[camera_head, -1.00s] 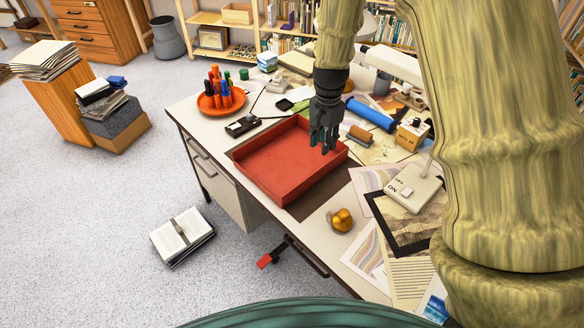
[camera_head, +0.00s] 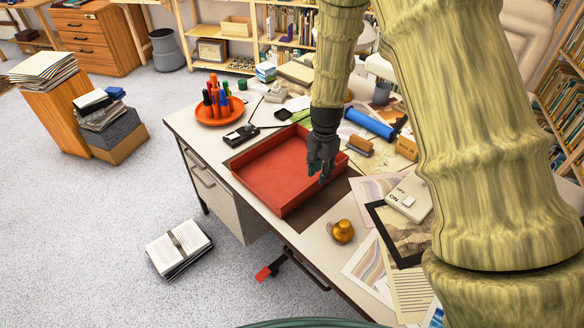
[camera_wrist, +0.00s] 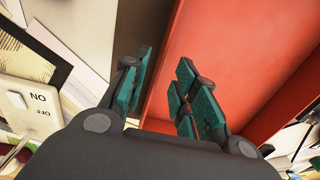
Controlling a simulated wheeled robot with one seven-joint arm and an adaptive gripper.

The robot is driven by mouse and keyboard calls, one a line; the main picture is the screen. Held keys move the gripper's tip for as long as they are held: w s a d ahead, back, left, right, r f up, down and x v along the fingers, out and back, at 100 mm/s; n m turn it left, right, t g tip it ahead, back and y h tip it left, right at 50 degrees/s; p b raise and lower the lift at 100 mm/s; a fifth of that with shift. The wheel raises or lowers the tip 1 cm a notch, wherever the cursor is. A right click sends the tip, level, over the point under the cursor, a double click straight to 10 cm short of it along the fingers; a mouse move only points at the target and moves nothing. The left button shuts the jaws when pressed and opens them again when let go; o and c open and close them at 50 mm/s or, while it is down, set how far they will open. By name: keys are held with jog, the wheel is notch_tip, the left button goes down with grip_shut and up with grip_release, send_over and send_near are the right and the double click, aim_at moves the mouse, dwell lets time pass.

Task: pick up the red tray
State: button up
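The red tray (camera_head: 270,172) is a shallow, open, empty box lying flat on the desk. My gripper (camera_head: 322,174) is at the tray's right side, pointing down. In the wrist view, my gripper (camera_wrist: 166,78) is open, with teal finger pads apart. One finger shows on the outer side of the red tray's wall (camera_wrist: 165,62), and the paired fingers show over its inside. The wall appears to lie between them. I cannot tell whether a pad touches it. My gripper hides part of the tray's right wall in the head view.
An orange dish of pens (camera_head: 219,108) and a black device (camera_head: 241,135) stand behind the tray. A blue roll (camera_head: 370,123), a golden object (camera_head: 342,231), a white switch box (camera_head: 408,197) and papers lie to the right.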

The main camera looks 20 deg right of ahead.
jog(key=shift+f+p, duration=0.65)
jog(key=shift+f, duration=1.85)
grip_shut()
